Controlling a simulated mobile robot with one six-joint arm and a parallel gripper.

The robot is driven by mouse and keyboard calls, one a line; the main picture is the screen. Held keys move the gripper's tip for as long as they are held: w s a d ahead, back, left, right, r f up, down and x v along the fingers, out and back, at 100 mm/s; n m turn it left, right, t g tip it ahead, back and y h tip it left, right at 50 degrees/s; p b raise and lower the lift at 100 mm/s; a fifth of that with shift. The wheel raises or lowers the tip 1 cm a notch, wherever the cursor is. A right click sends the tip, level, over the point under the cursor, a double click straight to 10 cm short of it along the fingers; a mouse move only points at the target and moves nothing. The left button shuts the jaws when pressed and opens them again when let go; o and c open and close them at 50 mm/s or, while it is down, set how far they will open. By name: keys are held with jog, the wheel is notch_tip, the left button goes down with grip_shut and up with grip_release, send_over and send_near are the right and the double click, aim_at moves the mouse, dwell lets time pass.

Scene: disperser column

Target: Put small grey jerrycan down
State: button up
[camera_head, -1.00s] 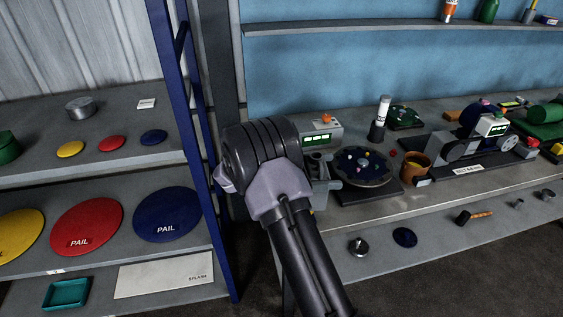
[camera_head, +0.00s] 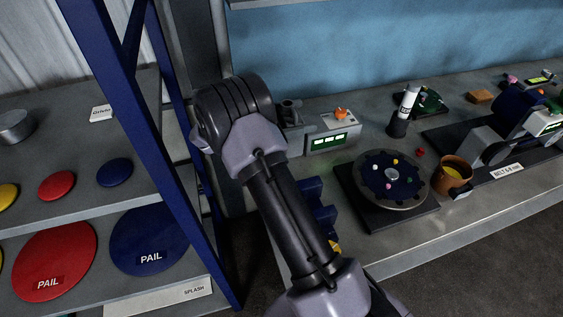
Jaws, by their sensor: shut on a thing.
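My gripper's fingers are not visible. I cannot make out a small grey jerrycan in this view; the arm hides part of the bench's left end. A blue part (camera_head: 316,203) with a bit of yellow below it shows just right of the arm, partly covered. I cannot tell what it belongs to.
The bench (camera_head: 425,232) holds a round dark turntable (camera_head: 414,198), a grey box with green display (camera_head: 333,138), a black-and-white bottle (camera_head: 404,112) and an orange-brown pot (camera_head: 453,174). A blue shelf post (camera_head: 150,150) stands close left of my arm. The bench's front strip is clear.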

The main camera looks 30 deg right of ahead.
aim_at(298, 146)
jog(key=f+b, duration=0.1)
jog(key=f, duration=0.4)
jog(key=f+b, duration=0.1)
jog(key=f, duration=0.5)
jog(key=shift+s+a, duration=0.1)
jog(key=shift+s, duration=0.1)
jog(key=shift+f+b, duration=0.1)
jog(key=shift+b, duration=0.25)
jog(key=shift+f, duration=0.15)
jog(key=o, duration=1.2)
jog(key=shift+r, duration=0.25)
jog(key=b+v, duration=0.2)
jog(key=v, duration=0.5)
jog(key=shift+a, duration=0.2)
